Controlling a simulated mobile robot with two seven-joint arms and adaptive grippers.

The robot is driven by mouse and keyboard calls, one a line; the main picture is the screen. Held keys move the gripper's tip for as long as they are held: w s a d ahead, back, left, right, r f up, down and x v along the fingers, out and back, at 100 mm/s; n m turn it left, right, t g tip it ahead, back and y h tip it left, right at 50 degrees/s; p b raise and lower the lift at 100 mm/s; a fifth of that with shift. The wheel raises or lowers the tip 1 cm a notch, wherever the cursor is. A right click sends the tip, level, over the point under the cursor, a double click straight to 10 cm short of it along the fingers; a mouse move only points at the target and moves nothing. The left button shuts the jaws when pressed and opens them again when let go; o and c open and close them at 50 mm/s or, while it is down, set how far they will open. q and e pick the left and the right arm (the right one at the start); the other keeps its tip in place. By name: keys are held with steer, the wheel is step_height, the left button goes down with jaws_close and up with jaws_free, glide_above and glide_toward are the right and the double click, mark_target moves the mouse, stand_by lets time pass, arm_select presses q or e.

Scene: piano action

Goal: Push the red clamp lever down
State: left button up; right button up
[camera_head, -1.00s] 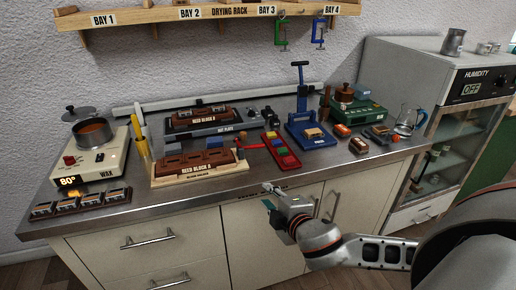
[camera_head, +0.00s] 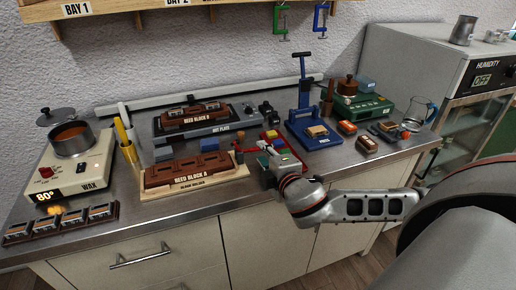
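Reed Block A (camera_head: 190,174), a brown block with dark recesses, sits in the light wooden block holder (camera_head: 196,187) on the steel counter. The red clamp lever (camera_head: 248,149) extends from the right end of the holder, roughly level. It is small here and partly covered by my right gripper. My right gripper (camera_head: 262,154) is over the counter's front part, just right of the holder, with its tip close to the lever. I cannot tell whether they touch or whether the fingers are open. My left gripper is out of view.
A red tray (camera_head: 273,135) lies partly hidden behind my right gripper. A hot plate (camera_head: 205,137) with Reed Block B stands behind the holder. A blue press (camera_head: 305,125) stands to the right, and the wax heater (camera_head: 75,180) stands left. Bare counter lies before the holder.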

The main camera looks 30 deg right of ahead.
mark_target(260, 150)
steer(key=x, duration=0.3)
steer(key=shift+w+f, duration=0.1)
steer(key=shift+w, duration=0.15)
steer(key=shift+w+d+f, duration=0.1)
steer(key=shift+w+d, duration=0.05)
steer(key=shift+w, duration=0.25)
jaws_close()
